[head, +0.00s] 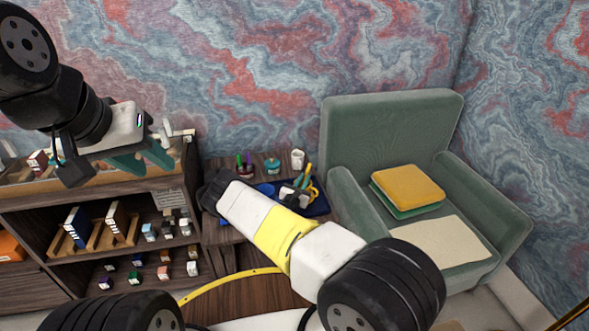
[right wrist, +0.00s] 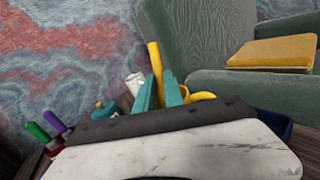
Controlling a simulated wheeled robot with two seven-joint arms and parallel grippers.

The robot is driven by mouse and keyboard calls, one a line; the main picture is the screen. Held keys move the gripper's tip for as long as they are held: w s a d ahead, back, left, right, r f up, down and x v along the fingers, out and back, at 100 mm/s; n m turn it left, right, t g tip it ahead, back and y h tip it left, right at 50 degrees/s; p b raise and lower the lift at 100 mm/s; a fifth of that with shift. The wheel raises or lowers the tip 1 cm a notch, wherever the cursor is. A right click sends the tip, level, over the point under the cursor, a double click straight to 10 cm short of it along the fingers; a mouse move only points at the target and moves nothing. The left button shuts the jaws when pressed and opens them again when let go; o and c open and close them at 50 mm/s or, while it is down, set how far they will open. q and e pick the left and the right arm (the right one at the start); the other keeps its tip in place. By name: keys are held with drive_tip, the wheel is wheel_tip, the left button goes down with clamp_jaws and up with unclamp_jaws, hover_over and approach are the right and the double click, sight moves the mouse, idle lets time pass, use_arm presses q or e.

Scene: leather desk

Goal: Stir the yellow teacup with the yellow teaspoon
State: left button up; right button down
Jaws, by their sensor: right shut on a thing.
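The yellow teaspoon (right wrist: 154,58) stands up tilted between the teal fingers of my right gripper (right wrist: 160,94), which is shut on it. The spoon's lower end is hidden by the gripper. A yellow curved piece, seemingly the yellow teacup (right wrist: 201,96), shows just right of the fingers; most of it is hidden. In the head view, the right gripper (head: 298,186) is over the blue tray (head: 319,209), with the teacup (head: 317,192) beside it. My left gripper (head: 142,162) is open and empty at the upper left, in front of the shelf.
A white mug (head: 297,158), a teal pot (head: 272,166) and upright markers (head: 244,159) stand behind the tray. A shelf (head: 100,255) with small blocks is at the left. A green armchair (head: 390,130) with a yellow cushion (head: 408,187) stands at the right.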

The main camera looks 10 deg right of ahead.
drive_tip(key=shift+s+a, duration=0.1)
drive_tip(key=shift+s, duration=0.35)
wheel_tip(320, 180, up, 7)
drive_tip(key=w+d, duration=0.1)
drive_tip(key=d, duration=0.1)
drive_tip(key=shift+w+d, duration=0.25)
idle(0.4)
drive_tip(key=shift+f, duration=0.1)
idle(0.7)
drive_tip(key=shift+r, duration=2.5)
